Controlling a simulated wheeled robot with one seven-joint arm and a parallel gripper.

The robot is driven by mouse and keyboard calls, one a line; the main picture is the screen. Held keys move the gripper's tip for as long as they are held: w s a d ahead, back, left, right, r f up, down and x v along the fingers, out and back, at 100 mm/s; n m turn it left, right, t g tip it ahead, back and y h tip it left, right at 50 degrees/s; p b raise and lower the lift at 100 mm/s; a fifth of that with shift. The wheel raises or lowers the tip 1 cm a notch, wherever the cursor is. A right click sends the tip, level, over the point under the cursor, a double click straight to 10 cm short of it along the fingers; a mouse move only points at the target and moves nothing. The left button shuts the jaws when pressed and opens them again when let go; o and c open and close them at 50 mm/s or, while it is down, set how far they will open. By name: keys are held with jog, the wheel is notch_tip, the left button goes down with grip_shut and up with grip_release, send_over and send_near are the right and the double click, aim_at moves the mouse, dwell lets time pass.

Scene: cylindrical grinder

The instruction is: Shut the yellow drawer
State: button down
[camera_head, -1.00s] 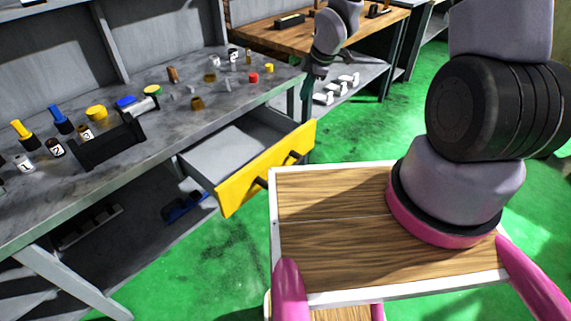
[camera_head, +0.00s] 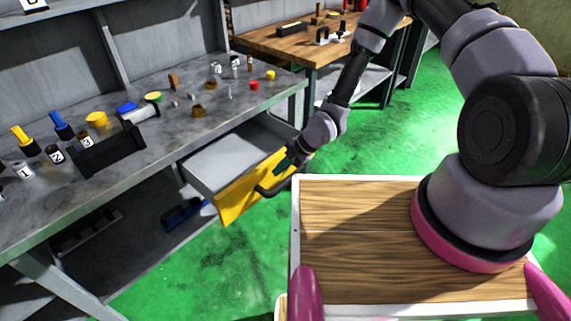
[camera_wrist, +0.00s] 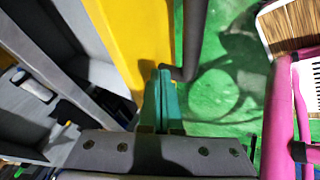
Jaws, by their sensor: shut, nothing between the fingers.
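The yellow drawer (camera_head: 238,197) is open and sticks out from under the grey workbench, with its grey inside showing. A dark bar handle (camera_head: 268,191) runs across its yellow front. My gripper (camera_head: 283,166) is at the upper right part of the front, its teal fingers shut and empty. In the wrist view, my gripper (camera_wrist: 163,75) has its fingertips at the yellow front (camera_wrist: 130,45), beside the dark handle (camera_wrist: 193,40). Whether they touch either one, I cannot tell. My arm hides the right end of the front.
The grey workbench (camera_head: 150,165) carries small parts, coloured caps and a black holder (camera_head: 107,150). A blue object (camera_head: 183,214) lies on the lower shelf. A wooden table (camera_head: 310,50) stands behind. Green floor (camera_head: 225,265) is free before the drawer.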

aim_at(262, 184)
jog(key=shift+x, duration=2.25)
